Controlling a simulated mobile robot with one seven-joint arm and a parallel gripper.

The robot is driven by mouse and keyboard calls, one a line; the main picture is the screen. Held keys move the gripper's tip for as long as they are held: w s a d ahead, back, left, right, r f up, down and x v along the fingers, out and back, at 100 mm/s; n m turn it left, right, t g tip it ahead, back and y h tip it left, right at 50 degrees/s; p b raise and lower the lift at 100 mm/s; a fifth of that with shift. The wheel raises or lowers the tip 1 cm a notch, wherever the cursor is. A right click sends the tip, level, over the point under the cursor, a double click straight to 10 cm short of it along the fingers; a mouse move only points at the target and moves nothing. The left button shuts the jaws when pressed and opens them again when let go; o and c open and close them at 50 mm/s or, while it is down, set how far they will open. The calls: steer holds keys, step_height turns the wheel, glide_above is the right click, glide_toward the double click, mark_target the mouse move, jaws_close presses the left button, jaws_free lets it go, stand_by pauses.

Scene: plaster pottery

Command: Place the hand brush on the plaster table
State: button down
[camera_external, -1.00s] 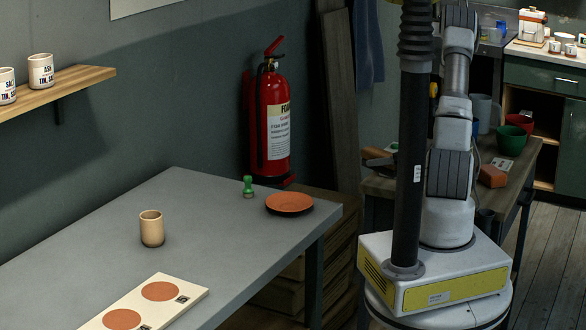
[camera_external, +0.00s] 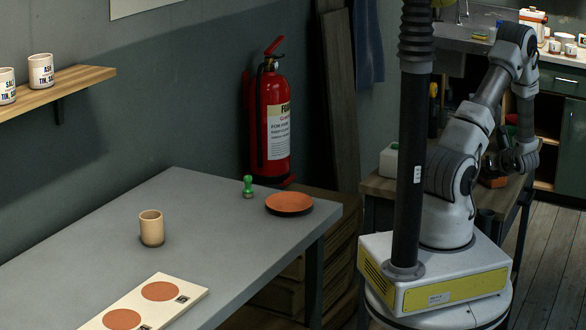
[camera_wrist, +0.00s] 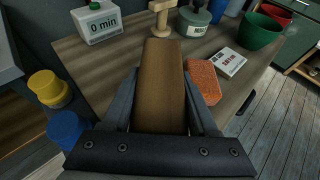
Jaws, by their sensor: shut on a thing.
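The hand brush (camera_wrist: 162,80), a long brown wooden piece, is between the two dark fingers of my gripper (camera_wrist: 161,98) in the wrist view. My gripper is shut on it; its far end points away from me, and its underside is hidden. In the external view my gripper (camera_external: 522,162) is over the right side of the wooden bench, and the brush cannot be made out there. The grey table (camera_external: 95,232), apparently the plaster table, stands at the left, well away from my gripper.
The grey table holds a beige cup (camera_external: 151,229), a green stamp (camera_external: 248,187), an orange plate (camera_external: 289,203) and a cream board (camera_external: 190,291).

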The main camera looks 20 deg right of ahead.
mark_target(480, 197)
steer(key=shift+f+b, duration=1.75)
steer(key=shift+f, duration=1.35)
steer(key=shift+f+b, duration=0.6)
steer(key=shift+c, duration=0.4)
jaws_free()
steer(key=p+v, duration=0.1)
steer(key=v, duration=1.6)
steer(key=shift+s+r, duration=0.15)
